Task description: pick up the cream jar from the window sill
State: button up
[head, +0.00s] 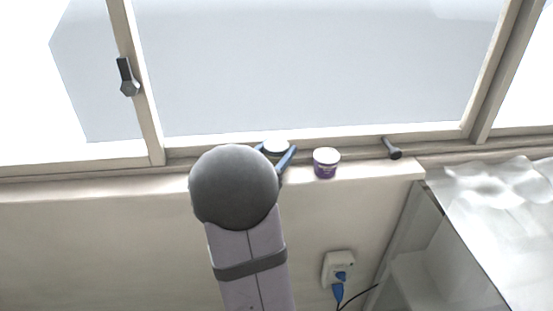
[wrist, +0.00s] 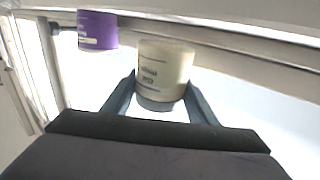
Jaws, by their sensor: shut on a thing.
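The cream jar (wrist: 163,75) has a pale cream body with dark print. In the wrist view it stands between the two fingers of my gripper (wrist: 160,103), which is shut on it. In the head view only its pale lid (head: 276,146) shows, between the blue fingers of my gripper (head: 275,157). My arm hides the rest of the jar there. It is at the window sill (head: 385,170); I cannot tell whether it touches the sill.
A purple jar with a white lid (head: 326,163) stands on the sill to the right of the cream jar, close by; it also shows in the wrist view (wrist: 97,31). A dark window handle (head: 392,149) is further right. The window pane (head: 310,70) rises behind.

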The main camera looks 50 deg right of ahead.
notch_tip(320, 180, up, 7)
jog(key=shift+r+b, duration=0.2)
jog(key=shift+b, duration=0.35)
